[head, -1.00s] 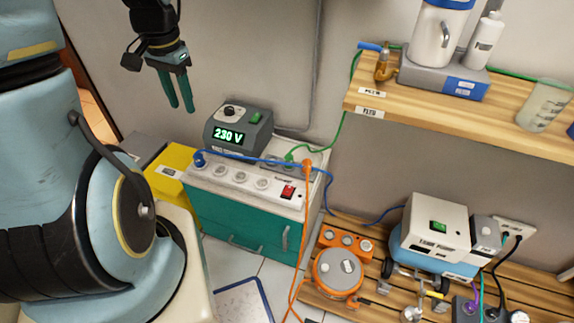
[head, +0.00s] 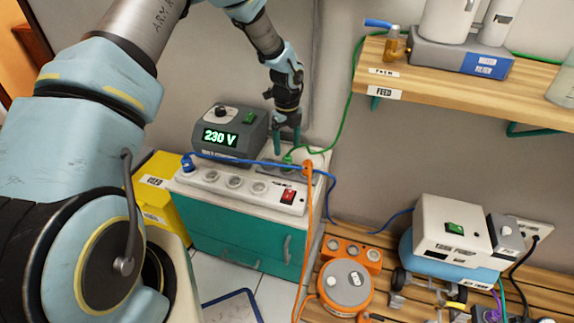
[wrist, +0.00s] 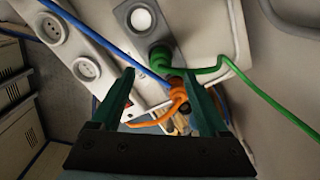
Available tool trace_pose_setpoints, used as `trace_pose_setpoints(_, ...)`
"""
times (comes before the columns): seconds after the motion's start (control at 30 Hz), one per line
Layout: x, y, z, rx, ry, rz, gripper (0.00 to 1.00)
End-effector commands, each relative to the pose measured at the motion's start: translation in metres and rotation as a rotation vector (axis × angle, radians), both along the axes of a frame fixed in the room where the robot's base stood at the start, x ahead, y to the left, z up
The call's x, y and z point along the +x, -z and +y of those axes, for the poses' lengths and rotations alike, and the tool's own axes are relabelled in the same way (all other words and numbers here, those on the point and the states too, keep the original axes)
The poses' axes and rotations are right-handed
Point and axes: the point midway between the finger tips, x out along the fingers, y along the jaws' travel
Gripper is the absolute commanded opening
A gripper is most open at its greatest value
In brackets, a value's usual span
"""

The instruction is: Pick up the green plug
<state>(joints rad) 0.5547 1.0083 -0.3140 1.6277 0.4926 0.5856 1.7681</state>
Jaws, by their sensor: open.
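The green plug (head: 287,160) sits on a grey socket strip on top of the teal cabinet, with its green cable rising to the right along the wall. In the wrist view the green plug (wrist: 160,58) lies just beyond and between the fingertips, its cable leaving to the right. My gripper (head: 287,149) is open and points down right above the plug, with nothing held. In the wrist view its two fingers (wrist: 159,73) stand apart, and an orange plug shows between them. I cannot tell whether a finger touches the green plug.
The orange plug (head: 307,167) with its hanging cord is close on the right. A blue cable (head: 250,161) crosses in front from the blue plug (head: 187,163). The 230 V unit (head: 229,135) stands to the left. The wooden shelf (head: 450,95) is at upper right.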

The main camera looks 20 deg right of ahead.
Motion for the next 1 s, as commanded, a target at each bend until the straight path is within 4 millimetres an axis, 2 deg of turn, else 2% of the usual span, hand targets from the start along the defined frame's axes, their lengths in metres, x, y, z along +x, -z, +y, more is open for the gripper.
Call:
trace_pose_setpoints(0.1, -0.001, 0.015, 0.0, 0.001, 0.0, 0.001, 0.78)
trace_pose_setpoints(0.27, 0.0, 0.024, 0.0, 0.0, -0.002, 0.0, 0.78)
trace_pose_setpoints(0.6, -0.001, 0.068, -0.002, 0.0, -0.003, 0.0, 0.78)
trace_pose_setpoints(0.87, -0.001, 0.072, -0.002, -0.001, -0.004, 0.0, 0.78)
trace_pose_setpoints(1.0, -0.001, 0.072, -0.002, -0.001, -0.004, 0.0, 0.66)
